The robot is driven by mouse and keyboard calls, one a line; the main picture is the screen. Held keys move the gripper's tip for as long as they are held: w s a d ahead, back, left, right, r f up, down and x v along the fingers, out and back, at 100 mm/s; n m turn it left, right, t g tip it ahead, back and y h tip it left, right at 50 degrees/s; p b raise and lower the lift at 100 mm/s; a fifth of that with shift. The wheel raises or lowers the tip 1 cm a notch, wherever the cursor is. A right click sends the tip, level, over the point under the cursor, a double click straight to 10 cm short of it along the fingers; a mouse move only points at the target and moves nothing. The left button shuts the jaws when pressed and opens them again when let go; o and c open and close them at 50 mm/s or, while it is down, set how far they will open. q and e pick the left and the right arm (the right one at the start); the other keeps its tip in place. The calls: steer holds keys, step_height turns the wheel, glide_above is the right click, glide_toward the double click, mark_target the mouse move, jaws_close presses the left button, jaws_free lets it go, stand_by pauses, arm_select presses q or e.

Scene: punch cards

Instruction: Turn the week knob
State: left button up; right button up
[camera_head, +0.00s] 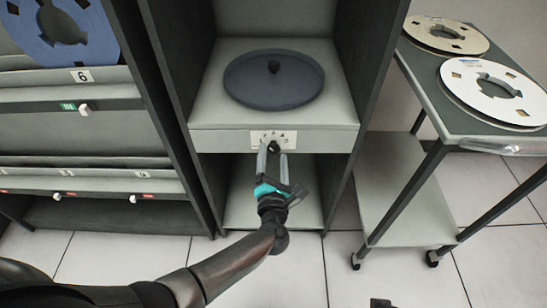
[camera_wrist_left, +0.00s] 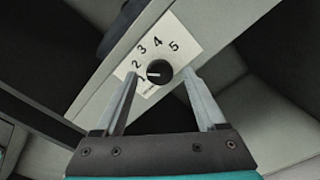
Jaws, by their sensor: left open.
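The week knob (camera_head: 273,147) is a small black dial on a pale plate (camera_head: 288,136) on the front edge of the cabinet's shelf. In the left wrist view the knob (camera_wrist_left: 158,72) sits on the plate (camera_wrist_left: 180,38), which is marked with the numbers 1 to 5. A white mark on the knob lies toward its left side, near the 1. My left gripper (camera_head: 272,155) is open, with its fingers to either side of the knob and just short of it or around it; I cannot tell whether they touch.
A dark blue disc (camera_head: 273,80) lies on the shelf (camera_head: 225,110) above the knob. A cart (camera_head: 440,115) with tape reels (camera_head: 495,92) stands at the right. A rack (camera_head: 100,103) with a blue reel (camera_head: 60,35) and small switches is at the left.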

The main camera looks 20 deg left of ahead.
arm_select(q)
steer(key=shift+w+a, duration=0.1)
steer(key=shift+w, duration=0.25)
jaws_close()
stand_by(0.4)
